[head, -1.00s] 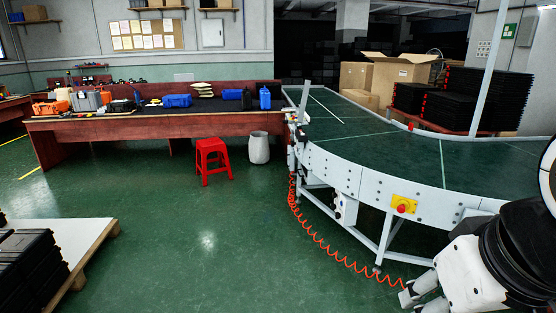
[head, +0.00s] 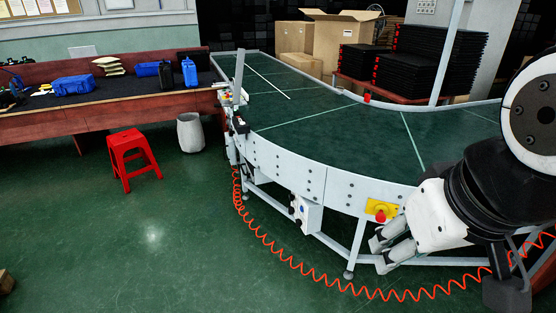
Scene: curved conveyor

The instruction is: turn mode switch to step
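A small light-grey control box (head: 306,215) hangs under the side of the curved conveyor (head: 337,187), near its left end. It has small knobs on its faces; which one is the mode switch, and its setting, are too small to tell. My gripper (head: 377,256) is at the lower right, in front of the conveyor's side and to the right of the control box, apart from it. Its two fingers point left and down with a gap between them, and nothing shows in the gap.
A red emergency button on a yellow plate (head: 381,210) sits just above my gripper. An orange coiled hose (head: 318,276) runs along the floor below the conveyor. A red stool (head: 132,158) and a grey bin (head: 190,132) stand at left.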

